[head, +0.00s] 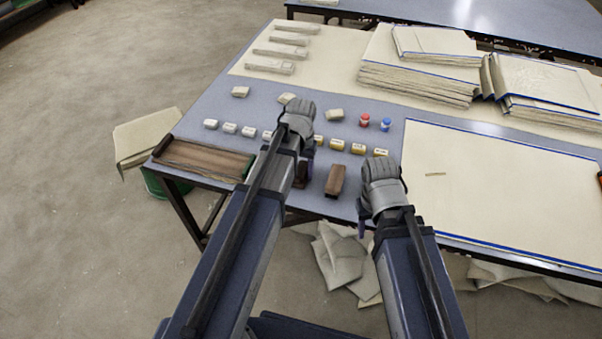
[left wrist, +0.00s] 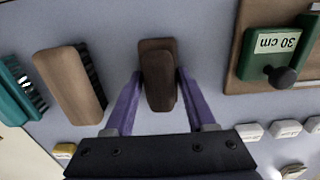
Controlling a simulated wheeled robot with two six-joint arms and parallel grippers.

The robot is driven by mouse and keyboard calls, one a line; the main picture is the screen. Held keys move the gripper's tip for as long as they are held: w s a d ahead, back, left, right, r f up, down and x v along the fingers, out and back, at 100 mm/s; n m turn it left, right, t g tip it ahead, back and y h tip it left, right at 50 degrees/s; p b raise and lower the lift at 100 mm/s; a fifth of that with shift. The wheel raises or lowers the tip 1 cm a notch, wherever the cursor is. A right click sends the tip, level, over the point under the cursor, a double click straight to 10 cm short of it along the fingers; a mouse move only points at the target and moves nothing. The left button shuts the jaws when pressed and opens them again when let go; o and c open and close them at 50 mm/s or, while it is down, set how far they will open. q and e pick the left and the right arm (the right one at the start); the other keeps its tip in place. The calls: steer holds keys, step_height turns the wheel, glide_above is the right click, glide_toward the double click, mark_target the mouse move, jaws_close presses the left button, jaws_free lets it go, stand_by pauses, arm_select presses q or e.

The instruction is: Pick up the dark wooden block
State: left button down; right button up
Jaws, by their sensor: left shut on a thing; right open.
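The dark wooden block (left wrist: 159,77) lies between the two purple fingers of my left gripper (left wrist: 155,88) in the left wrist view. The fingers touch its sides, and the gripper is shut on it. In the head view the block (head: 301,176) is partly hidden by my left arm, near the table's front edge. I cannot tell whether it is clear of the table. My right gripper (head: 378,195) is open and empty over the front edge, to the right of the block.
A lighter brown brush (head: 335,180) lies right of the block; its bristles show in the left wrist view (left wrist: 70,85). Small labelled blocks (head: 357,148) line up behind. A cream sheet (head: 500,190) covers the right.

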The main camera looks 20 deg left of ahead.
mark_target(302, 168)
arm_select(q)
steer(key=shift+r, duration=0.15)
step_height(302, 168, up, 10)
steer(key=p, duration=1)
steer(key=c, duration=0.7)
jaws_free()
steer(key=shift+c, duration=0.2)
steer(key=c, duration=0.7)
steer(key=shift+d, duration=0.1)
